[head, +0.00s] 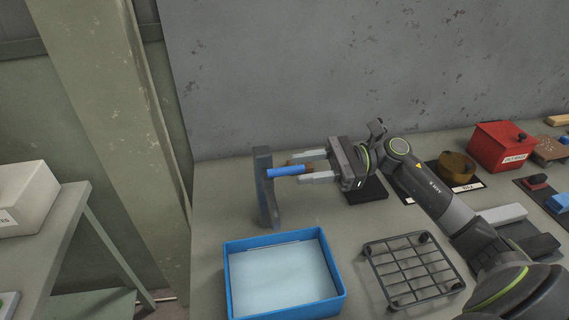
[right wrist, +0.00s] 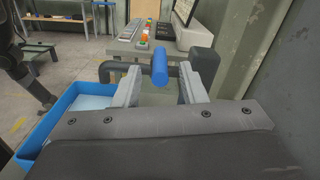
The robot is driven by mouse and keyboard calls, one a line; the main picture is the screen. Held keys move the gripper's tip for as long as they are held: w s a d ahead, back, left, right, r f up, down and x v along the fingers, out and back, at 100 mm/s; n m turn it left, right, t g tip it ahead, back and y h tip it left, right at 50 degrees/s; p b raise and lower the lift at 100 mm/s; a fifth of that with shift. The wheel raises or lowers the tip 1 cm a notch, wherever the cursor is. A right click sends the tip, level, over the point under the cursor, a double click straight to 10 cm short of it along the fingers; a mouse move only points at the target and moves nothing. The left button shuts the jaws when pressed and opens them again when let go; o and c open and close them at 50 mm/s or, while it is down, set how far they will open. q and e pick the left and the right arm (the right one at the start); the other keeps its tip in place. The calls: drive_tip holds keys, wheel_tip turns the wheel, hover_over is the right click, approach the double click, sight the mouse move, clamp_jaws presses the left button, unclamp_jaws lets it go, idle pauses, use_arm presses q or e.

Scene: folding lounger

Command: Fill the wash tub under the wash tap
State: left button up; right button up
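The wash tub (head: 236,285) is a blue rectangular bin on the bench with a pale, smooth surface inside. I cannot tell how deep any water is. The wash tap (head: 264,190) is a grey post behind the tub, with a blue lever (head: 285,171) pointing right. My right gripper (head: 303,169) is open at the lever's free end, fingers on either side. In the right wrist view, the lever (right wrist: 160,62) lies between the fingertips (right wrist: 160,80), with gaps on both sides. The tub (right wrist: 60,118) shows there at left. No stream of water is visible. My left gripper is out of view.
A wire rack (head: 412,270) stands right of the tub. Farther right are a brown round pot (head: 456,166), a red box (head: 502,147) and small blocks. A wall backs the bench. A separate table with a pale box (head: 28,198) stands left, across a gap.

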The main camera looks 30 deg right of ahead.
sight(284, 168)
drive_tip(key=shift+p+x, duration=0.7)
drive_tip(key=shift+x, duration=1.8)
clamp_jaws()
